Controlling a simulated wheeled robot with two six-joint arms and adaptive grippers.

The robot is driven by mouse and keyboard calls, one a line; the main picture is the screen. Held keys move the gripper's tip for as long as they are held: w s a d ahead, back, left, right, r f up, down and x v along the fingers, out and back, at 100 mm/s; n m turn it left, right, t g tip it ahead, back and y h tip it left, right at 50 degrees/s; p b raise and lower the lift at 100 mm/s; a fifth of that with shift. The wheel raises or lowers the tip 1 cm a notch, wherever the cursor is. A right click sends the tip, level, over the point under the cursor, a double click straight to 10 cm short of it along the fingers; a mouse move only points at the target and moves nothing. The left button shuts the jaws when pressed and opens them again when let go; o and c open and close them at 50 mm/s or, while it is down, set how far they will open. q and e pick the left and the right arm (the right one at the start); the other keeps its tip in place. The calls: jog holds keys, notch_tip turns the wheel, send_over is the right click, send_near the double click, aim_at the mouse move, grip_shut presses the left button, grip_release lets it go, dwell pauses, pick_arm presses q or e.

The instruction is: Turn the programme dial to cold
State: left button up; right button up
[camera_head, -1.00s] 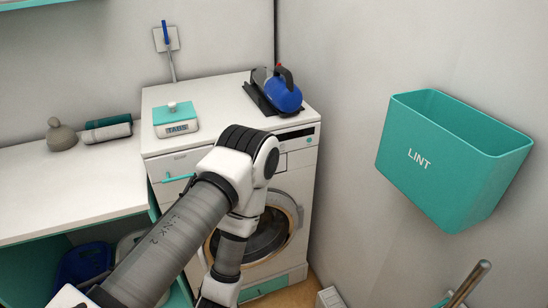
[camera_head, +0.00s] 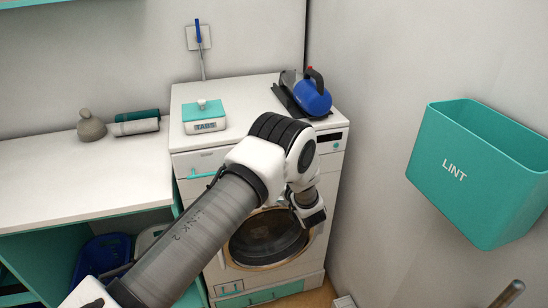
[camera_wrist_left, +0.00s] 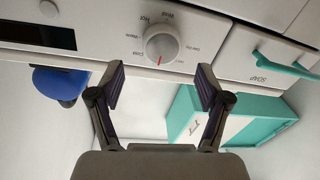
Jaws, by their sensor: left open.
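The programme dial (camera_wrist_left: 162,45) is a round white knob on the washing machine's panel. In the left wrist view it shows at the top middle, with its red pointer mark toward the bottom of the picture. Small labels ring it, among them Hot and Wool; the others are hard to read. My left gripper (camera_wrist_left: 160,86) is open and empty, its two fingers apart on either side below the dial in the picture, not closed on it. My right gripper is not in view.
The soap drawer's teal handle (camera_wrist_left: 285,62) is beside the dial. A dark display (camera_wrist_left: 35,35) is on its other side. A tabs box (camera_head: 205,118) and a blue appliance (camera_head: 313,97) stand on the washer. A teal lint bin (camera_head: 470,185) is at right.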

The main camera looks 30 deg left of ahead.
pick_arm(q)
jog(key=x, duration=0.4)
jog(key=shift+w+a+f+p, duration=0.1)
jog(key=shift+w+a+p, duration=0.05)
jog(key=shift+a+p, duration=0.25)
jog(key=c, duration=1.2)
jog(key=shift+f, duration=0.1)
jog(key=shift+m+t+b, duration=0.3)
jog(key=shift+m+b, duration=1.9)
jog(key=shift+m, duration=2.3)
